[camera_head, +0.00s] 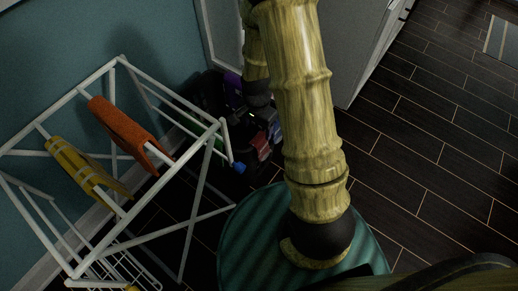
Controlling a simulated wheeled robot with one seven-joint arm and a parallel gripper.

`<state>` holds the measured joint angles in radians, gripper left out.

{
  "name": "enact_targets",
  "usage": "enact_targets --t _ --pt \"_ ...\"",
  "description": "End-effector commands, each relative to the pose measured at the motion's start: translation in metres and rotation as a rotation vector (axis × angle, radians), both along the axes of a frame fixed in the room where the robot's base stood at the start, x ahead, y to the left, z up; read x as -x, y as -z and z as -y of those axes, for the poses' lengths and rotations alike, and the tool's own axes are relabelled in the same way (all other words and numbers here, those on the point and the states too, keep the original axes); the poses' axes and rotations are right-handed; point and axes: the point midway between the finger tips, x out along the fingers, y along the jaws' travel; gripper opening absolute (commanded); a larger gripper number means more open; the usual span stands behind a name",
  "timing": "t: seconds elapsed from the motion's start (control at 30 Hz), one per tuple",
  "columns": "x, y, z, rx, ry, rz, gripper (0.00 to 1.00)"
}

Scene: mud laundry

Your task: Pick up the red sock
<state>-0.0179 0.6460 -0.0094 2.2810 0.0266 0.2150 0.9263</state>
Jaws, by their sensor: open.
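My arm bends down at the back, and my gripper (264,132) is at its end, small and dark beside the right end of the drying rack. Its jaws are open, though the fingers are hard to make out against the dark clutter. A small red patch (262,148) shows right by the gripper; I cannot tell whether it is the red sock or part of something else, nor whether they touch. A larger orange-red cloth (124,122) hangs over a rack bar to the left, apart from the gripper.
The white drying rack (172,109) fills the left side and carries a yellow cloth (84,166) and a green item (209,134). A purple item (232,80) lies in dark clutter by the wall. A grey cabinet (355,40) stands behind. The dark floor (440,150) at right is clear.

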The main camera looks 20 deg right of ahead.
Motion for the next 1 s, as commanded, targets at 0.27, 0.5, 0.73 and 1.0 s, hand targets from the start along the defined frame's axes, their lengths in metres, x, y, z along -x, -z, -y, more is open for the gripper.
enact_targets --t 0.27,0.5,0.73,1.0 --pt "0.000 0.055 0.000 0.000 0.000 -0.001 0.68" --pt "0.000 0.072 0.000 0.000 0.001 0.000 0.68" --pt "0.000 0.071 0.000 0.001 0.001 0.001 0.68" --pt "0.001 0.091 0.002 0.000 0.001 0.000 0.68"
